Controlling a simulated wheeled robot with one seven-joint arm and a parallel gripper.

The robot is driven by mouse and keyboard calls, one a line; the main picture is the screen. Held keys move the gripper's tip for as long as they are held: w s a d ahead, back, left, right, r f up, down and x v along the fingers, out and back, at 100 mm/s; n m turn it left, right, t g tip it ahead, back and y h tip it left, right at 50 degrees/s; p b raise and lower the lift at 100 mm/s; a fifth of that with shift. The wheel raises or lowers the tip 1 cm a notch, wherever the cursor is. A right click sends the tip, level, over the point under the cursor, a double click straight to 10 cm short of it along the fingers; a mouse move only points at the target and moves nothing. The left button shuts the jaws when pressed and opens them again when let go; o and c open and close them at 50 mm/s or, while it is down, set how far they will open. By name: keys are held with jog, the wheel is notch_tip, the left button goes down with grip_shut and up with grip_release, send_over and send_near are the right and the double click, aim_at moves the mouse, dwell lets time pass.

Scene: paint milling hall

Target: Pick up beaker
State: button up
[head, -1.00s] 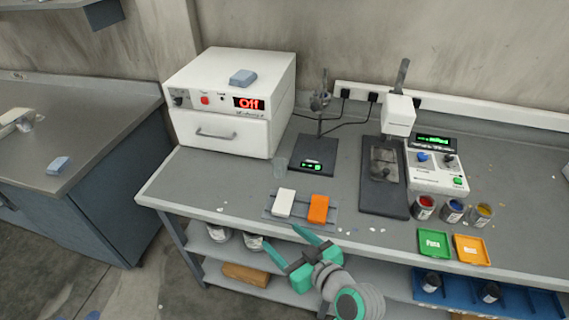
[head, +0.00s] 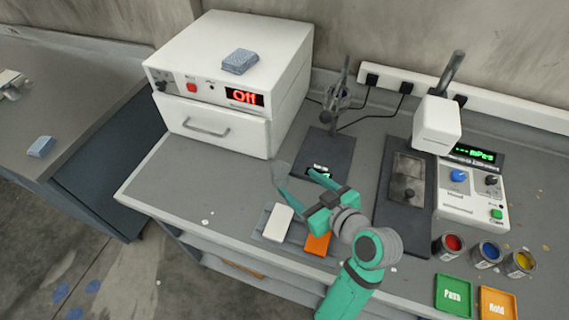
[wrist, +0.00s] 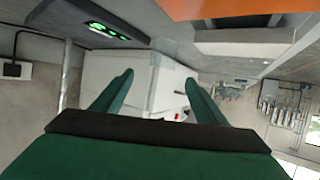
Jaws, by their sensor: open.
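The beaker (head: 280,171) is a small clear vessel on the grey bench, left of the dark hotplate-like unit with a stand (head: 335,150) in the head view. It is faint, and my gripper's left finger partly overlaps it. My gripper (head: 297,178) is open, its two green fingers pointing towards the back of the bench. The fingertips are close to the beaker, with the beaker mostly by the left finger; I cannot tell whether they touch. In the wrist view my gripper (wrist: 159,77) shows spread fingers, and I cannot make out the beaker between them.
A white oven (head: 240,80) with a drawer stands behind left. A white block (head: 278,222) and an orange block (head: 318,244) lie below my gripper on a rack. A viscometer (head: 436,125) and paint tins (head: 487,253) are right. The bench's front-left area is clear.

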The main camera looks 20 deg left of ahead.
aim_at(275, 165)
jog(key=x, duration=0.5)
jog(key=shift+w, duration=0.15)
jog(key=shift+s+a+x, duration=0.15)
jog(key=shift+x, duration=1.25)
jog(key=shift+s+a+x, duration=0.15)
jog(key=shift+x, duration=1.2)
jog(key=shift+w+r, duration=0.1)
jog(key=shift+w, duration=0.05)
jog(key=c, duration=1.1)
jog(key=shift+s, duration=0.2)
